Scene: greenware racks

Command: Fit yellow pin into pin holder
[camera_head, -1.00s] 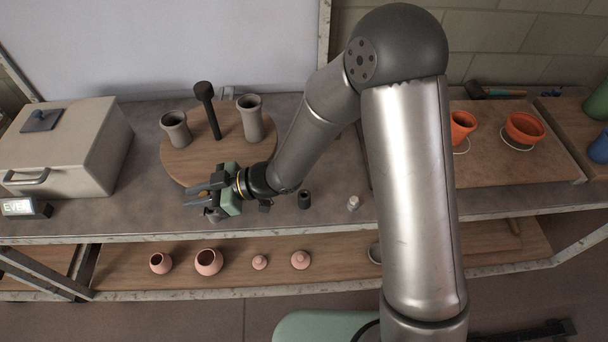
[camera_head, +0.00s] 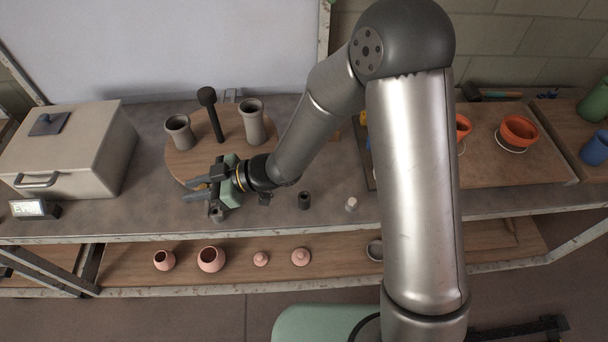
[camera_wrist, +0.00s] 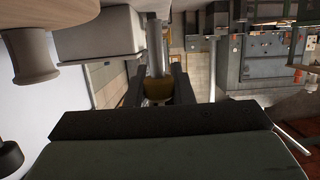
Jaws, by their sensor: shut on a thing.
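My gripper (camera_head: 190,191) hangs over the grey bench in front of the round wooden board. In the wrist view its two fingers (camera_wrist: 157,85) are shut on a yellow part, which I take for the yellow pin (camera_wrist: 157,92). A pale grey shaft (camera_wrist: 155,48) lines up with it beyond the fingers; I cannot tell if they are one piece. In the head view the gripper mostly hides the pin. A short dark hollow cylinder (camera_head: 304,200), possibly the pin holder, stands on the bench right of the gripper, apart from it.
The round board (camera_head: 185,160) carries two grey vases and a dark post (camera_head: 210,112). A beige box (camera_head: 75,150) stands at left, behind a small display (camera_head: 30,208). A small pale peg (camera_head: 352,204) stands at right. Pink pots (camera_head: 210,260) sit on the lower shelf.

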